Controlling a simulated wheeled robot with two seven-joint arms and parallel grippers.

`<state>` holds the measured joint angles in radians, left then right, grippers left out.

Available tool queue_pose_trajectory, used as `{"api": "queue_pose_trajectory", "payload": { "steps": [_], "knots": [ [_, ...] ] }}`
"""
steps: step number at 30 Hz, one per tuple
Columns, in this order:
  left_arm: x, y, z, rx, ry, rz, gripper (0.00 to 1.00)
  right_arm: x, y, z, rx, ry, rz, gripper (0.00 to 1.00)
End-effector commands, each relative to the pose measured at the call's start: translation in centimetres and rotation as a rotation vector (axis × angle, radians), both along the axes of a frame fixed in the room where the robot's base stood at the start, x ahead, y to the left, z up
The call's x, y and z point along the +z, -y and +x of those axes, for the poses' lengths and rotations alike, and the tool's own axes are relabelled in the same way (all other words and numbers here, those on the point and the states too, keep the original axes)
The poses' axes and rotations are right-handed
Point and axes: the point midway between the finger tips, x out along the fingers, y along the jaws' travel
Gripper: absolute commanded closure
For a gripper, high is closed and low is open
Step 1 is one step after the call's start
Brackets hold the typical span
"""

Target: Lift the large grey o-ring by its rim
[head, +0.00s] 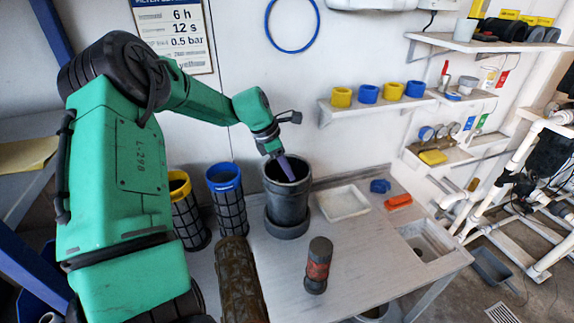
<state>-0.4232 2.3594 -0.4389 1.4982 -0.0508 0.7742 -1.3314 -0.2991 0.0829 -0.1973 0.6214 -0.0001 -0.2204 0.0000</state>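My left arm comes in from the left and reaches over the bench. Its gripper (286,170) points down at the mouth of a dark grey round pot (288,207), with the fingertips over or just inside the opening. I cannot tell whether the fingers are open or shut, or whether they touch the rim. The large grey o-ring does not stand out as a separate thing; I cannot tell it apart from the pot's grey rim or its wide foot. My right gripper is not in view.
Yellow-topped (188,212) and blue-topped (228,198) mesh cylinders stand left of the pot. A blue ring (270,27) hangs on the wall.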

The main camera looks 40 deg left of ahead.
Motion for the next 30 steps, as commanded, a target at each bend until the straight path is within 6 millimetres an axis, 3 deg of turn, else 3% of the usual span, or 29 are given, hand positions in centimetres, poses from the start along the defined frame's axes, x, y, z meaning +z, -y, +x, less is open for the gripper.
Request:
{"api": "queue_pose_trajectory", "payload": {
  "steps": [1,3,7,13,14,15,17,30],
  "knots": [
    [-0.3,0.4,0.2,0.000,-0.009,-0.001,0.60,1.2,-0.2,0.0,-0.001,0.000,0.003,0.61],
    [-1.4,0.8,0.7,0.001,-0.008,-0.002,0.60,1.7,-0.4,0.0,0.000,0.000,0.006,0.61],
    [-3.0,1.1,1.3,0.000,-0.004,0.000,0.60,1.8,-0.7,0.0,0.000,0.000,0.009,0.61],
    [-3.3,1.1,1.4,0.000,0.000,0.000,0.60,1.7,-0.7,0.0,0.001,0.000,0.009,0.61],
    [-3.3,1.1,1.4,0.000,0.000,0.000,0.64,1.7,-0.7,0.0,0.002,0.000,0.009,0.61],
    [-3.3,1.1,1.4,0.000,0.000,0.000,0.80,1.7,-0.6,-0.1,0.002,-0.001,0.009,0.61],
    [-3.2,1.1,1.4,0.000,0.000,0.000,1.00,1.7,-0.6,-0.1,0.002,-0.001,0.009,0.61],
    [-3.2,1.1,1.4,0.000,0.000,-0.001,1.00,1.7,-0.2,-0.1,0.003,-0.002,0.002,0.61]
  ]
}}
